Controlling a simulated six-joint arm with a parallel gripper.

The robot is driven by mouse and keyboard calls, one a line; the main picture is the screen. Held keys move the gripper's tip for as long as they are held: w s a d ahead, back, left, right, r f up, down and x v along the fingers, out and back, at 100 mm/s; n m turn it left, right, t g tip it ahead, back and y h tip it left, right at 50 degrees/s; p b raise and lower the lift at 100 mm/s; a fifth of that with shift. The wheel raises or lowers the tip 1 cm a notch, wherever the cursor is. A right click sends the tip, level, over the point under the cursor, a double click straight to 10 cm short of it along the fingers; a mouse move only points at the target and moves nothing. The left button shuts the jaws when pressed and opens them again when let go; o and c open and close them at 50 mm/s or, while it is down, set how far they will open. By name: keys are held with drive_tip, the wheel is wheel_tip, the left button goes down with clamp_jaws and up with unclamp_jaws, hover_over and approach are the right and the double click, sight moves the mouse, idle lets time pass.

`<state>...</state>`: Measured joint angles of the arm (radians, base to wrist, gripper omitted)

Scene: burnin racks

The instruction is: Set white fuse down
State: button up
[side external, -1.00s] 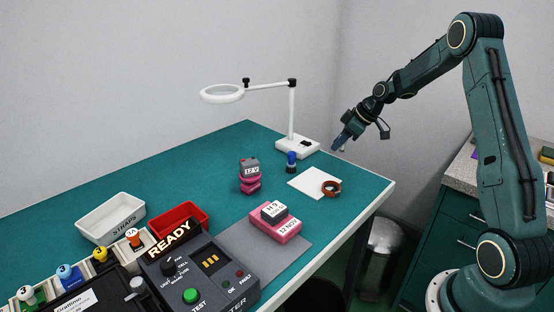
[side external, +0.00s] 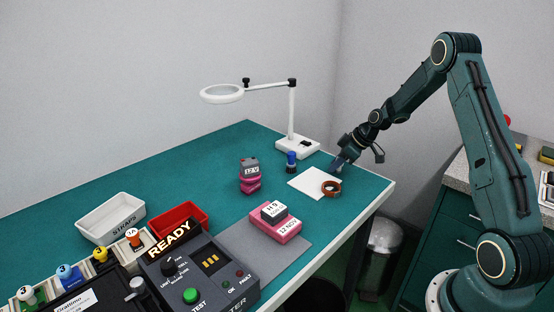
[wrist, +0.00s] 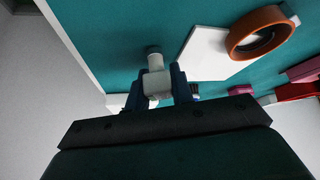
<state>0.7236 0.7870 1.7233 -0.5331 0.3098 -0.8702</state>
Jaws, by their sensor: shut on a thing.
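The white fuse (wrist: 157,82) is in the wrist view, between the two blue fingers of my gripper (wrist: 160,90). My gripper is shut on it. The fuse's far end points at the green bench top, with a dark shadow just beyond it; I cannot tell whether it touches. In the side external view my gripper (side external: 337,166) is low over the bench's far right part, just behind the white sheet (side external: 304,184). The fuse is hidden or too small to make out there.
A brown tape roll (side external: 331,188) lies on the sheet's right side. A blue-capped item (side external: 291,162) and the magnifier lamp's base (side external: 298,147) stand to the left. Pink-based blocks (side external: 276,223) and the tester (side external: 200,270) are nearer. The bench edge is close on the right.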

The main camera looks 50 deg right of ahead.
drive_tip(key=shift+f, duration=0.2)
drive_tip(key=o, duration=1)
drive_tip(key=shift+r, duration=0.2)
drive_tip(key=v, duration=1.2)
